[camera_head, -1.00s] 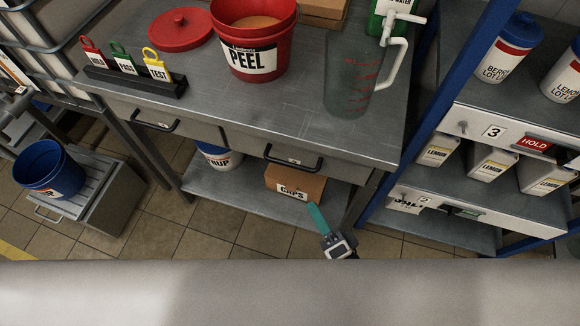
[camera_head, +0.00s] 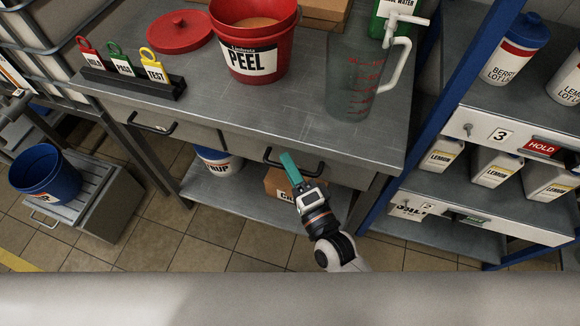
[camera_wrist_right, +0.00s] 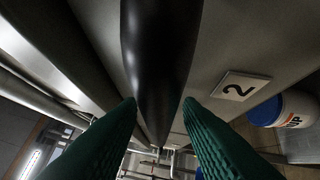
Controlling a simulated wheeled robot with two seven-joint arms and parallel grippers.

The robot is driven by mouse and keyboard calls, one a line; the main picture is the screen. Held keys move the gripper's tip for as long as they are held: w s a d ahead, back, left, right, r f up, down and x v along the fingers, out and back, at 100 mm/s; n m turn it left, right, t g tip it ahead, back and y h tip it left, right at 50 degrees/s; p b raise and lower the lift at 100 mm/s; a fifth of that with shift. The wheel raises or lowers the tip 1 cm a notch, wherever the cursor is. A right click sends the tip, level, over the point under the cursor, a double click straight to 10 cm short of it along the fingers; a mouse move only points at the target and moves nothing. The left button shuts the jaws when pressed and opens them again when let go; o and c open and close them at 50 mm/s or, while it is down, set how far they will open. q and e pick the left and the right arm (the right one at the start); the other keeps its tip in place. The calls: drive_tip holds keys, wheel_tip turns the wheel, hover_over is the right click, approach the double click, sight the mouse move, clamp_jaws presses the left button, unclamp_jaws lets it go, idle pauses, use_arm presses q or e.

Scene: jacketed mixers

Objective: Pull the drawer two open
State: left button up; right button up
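Drawer two (camera_head: 340,168) is the right-hand drawer under the metal worktop, and it looks shut. Its black bar handle (camera_head: 312,174) is partly covered by my right gripper (camera_head: 288,156) in the head view. In the right wrist view the black handle (camera_wrist_right: 158,60) runs between my two green fingers (camera_wrist_right: 160,103), which are apart, one on each side. I cannot tell whether they touch it. A label with a 2 (camera_wrist_right: 240,86) is on the drawer front beside the handle. My left gripper is not in view.
A cardboard box (camera_head: 278,182) and a white tub (camera_head: 217,160) stand on the shelf under the drawer. A blue-posted rack (camera_head: 430,110) stands close on the right. On the worktop are a red bucket (camera_head: 283,60) and a clear jug (camera_head: 352,80). Tiled floor lies in front.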

clamp_jaws()
drive_tip(key=shift+s, duration=0.15)
